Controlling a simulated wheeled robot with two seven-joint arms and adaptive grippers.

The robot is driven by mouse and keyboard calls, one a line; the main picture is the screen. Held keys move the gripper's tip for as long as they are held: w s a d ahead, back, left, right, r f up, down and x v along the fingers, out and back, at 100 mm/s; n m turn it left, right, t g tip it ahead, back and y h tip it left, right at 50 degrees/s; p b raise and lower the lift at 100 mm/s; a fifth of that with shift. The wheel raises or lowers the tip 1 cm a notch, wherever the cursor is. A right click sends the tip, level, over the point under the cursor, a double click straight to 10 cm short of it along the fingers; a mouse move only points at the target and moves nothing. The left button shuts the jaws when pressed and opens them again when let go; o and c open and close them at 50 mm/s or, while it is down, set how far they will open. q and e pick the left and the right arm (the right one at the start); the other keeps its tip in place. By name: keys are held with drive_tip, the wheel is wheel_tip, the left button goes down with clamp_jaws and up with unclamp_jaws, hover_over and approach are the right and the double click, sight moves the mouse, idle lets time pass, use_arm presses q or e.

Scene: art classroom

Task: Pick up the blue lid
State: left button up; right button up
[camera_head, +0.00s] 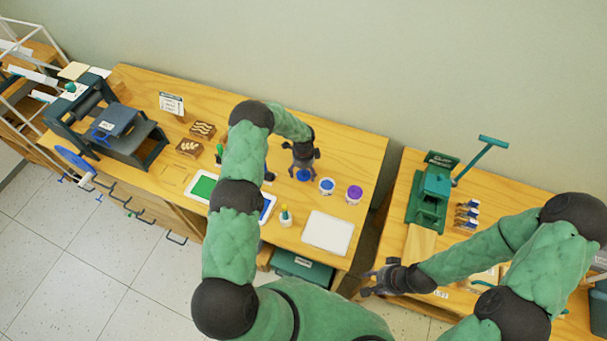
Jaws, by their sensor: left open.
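The blue lid (303,176) lies on the left wooden table, just left of a white jar with blue contents (327,186). My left gripper (303,168) points down right over the lid, with its open fingers around or just above it. The fingers hide part of the lid, and I cannot tell whether they touch it. My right gripper (368,283) is empty, its fingers spread, near the left edge of the right table.
A jar with purple contents (354,193) stands right of the blue one. A white tray (327,232), a small bottle (286,216) and a green-topped tray (203,187) are nearby. A dark press (130,135) stands at left, a green press (430,195) on the right table (402,190).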

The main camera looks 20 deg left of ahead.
use_arm(q)
drive_tip(key=shift+f, duration=0.3)
drive_tip(key=c, duration=0.9)
drive_tip(key=shift+r, duration=0.1)
